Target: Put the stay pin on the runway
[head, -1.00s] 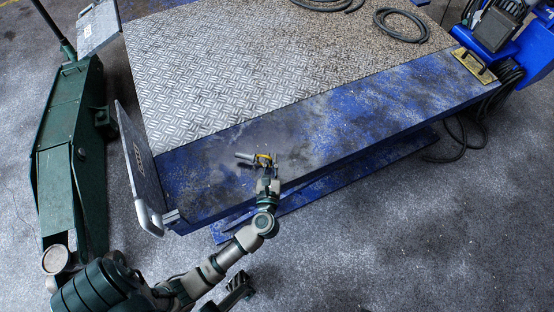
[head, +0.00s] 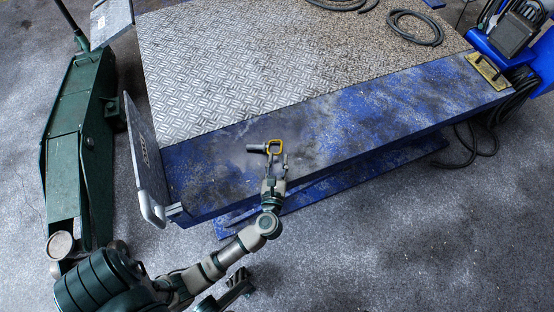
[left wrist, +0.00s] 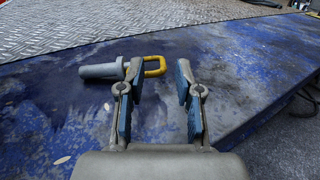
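The stay pin (head: 258,148) has a grey shaft and a yellow loop handle. It lies on the blue runway (head: 350,115), near its left part, with the shaft pointing left. It also shows in the left wrist view (left wrist: 102,70), just beyond the fingers. My left gripper (head: 277,160) is open and empty at the near side of the pin. In the left wrist view its fingers (left wrist: 160,82) stand apart, and the left finger hides a little of the pin by the handle. I cannot tell whether a finger touches the pin. My right gripper is not in view.
A green trolley jack (head: 85,150) stands on the floor at the left. A grey end flap (head: 145,155) rises at the runway's left end. A yellow plate with a handle (head: 487,72) is at the far right end. A black hose (head: 415,28) lies on the tread-plate deck (head: 240,75).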

